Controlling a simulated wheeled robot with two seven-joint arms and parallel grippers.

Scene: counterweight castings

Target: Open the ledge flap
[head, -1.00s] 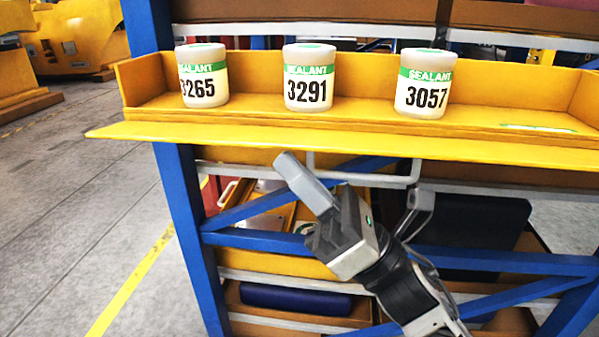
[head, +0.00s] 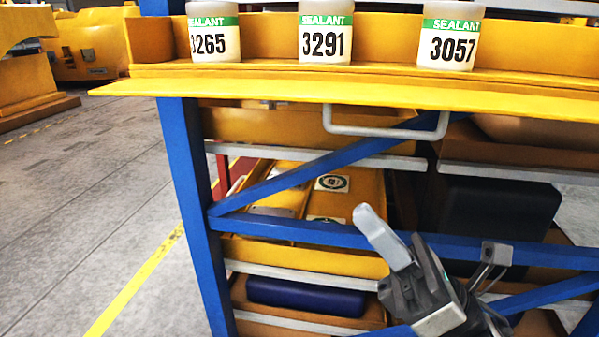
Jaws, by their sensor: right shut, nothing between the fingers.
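The yellow ledge flap (head: 300,91) sticks out toward me along the front of the yellow ledge (head: 170,71), roughly level, with its top face showing. Its grey bar handle (head: 385,132) hangs below the front edge. My right gripper (head: 373,228) is low in the picture, below the handle and apart from it. It is shut and empty, with its fingers pointing up and left. My left gripper is not in view.
Sealant jars 3265 (head: 214,42), 3291 (head: 325,42) and 3057 (head: 450,45) stand on the ledge behind the flap. Blue rack braces (head: 290,185) cross behind my right gripper. Open floor (head: 90,200) lies to the left.

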